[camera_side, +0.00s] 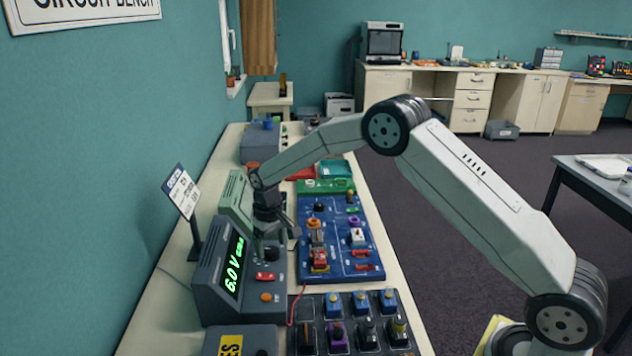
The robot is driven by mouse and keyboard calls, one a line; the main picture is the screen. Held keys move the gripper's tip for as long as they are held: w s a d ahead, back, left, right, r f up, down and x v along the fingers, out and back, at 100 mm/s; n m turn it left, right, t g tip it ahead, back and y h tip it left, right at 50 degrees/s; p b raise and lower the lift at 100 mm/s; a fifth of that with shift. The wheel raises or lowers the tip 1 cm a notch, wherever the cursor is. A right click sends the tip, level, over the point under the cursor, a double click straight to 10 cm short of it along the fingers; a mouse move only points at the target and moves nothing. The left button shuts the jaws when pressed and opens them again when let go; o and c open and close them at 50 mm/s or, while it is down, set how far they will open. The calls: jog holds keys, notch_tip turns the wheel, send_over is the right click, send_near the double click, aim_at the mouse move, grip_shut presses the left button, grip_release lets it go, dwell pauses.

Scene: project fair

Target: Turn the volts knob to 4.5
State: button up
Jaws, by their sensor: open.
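The power supply (212,275) is a dark grey box on the bench with a green lit display (234,265). The display reads 6.0 V, with smaller characters beside it that I cannot read clearly. A dark round knob (271,254) sits on its front panel, above a red switch (265,276) and an orange knob (266,297). I cannot read any label or pointer on the dark knob. My gripper (266,234) is open and empty, pointing down just above the dark knob. Its dark fingers partly blend with the panel, so I cannot tell whether they touch the knob.
A blue circuit board (335,262) with several parts lies to the right. A dark tray (372,338) of knobs and components is in front, with a red wire (296,305) beside it. A tilted sign (181,192) stands behind the supply. Bench space is narrow.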

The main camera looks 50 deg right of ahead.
jog(key=shift+f, duration=0.6)
grip_shut()
jog(key=shift+n, duration=0.4)
jog(key=shift+r+n, duration=0.1)
jog(key=shift+n, duration=2.4)
grip_release()
